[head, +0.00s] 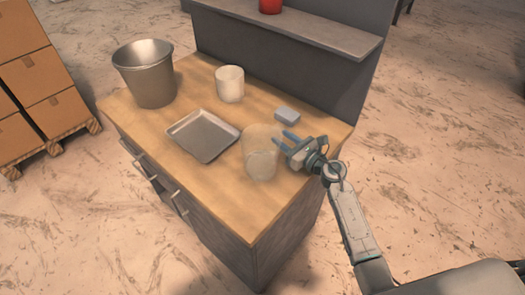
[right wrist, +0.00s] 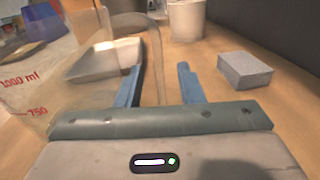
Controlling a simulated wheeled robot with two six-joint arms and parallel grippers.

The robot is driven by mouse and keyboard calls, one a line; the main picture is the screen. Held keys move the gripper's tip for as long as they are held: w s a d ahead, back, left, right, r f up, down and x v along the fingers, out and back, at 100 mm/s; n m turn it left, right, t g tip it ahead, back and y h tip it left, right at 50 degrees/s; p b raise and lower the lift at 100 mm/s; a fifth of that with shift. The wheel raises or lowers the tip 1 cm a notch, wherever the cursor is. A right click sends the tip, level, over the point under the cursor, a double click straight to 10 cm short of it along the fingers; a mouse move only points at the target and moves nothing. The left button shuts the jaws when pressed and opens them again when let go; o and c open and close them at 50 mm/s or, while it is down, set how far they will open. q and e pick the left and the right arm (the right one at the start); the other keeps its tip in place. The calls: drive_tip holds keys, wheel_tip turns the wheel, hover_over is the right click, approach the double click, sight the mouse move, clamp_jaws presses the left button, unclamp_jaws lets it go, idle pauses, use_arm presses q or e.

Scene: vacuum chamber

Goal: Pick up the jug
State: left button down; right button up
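The jug (head: 261,155) is a translucent container standing upright near the front right edge of the wooden worktop. In the right wrist view the jug (right wrist: 45,85) fills the left side, with red "1000 ml" and "750" marks. My right gripper (head: 281,139) is beside the jug, on its right. Its blue fingers (right wrist: 160,72) are apart, and the jug's clear curved handle appears between them. I cannot tell whether either finger touches the handle. My left gripper is in neither view.
A metal tray (head: 203,135) lies left of the jug. A metal bucket (head: 148,80) and a white cup (head: 230,85) stand farther back. A small grey-blue block (head: 287,115) lies behind my right gripper. A grey back panel with a shelf (head: 300,30) bounds the worktop's far side.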

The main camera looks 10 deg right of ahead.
drive_tip(key=shift+x, duration=0.95)
drive_tip(key=shift+s, duration=0.1)
drive_tip(key=shift+c, duration=0.5)
clamp_jaws()
drive_tip(key=shift+r, duration=0.2)
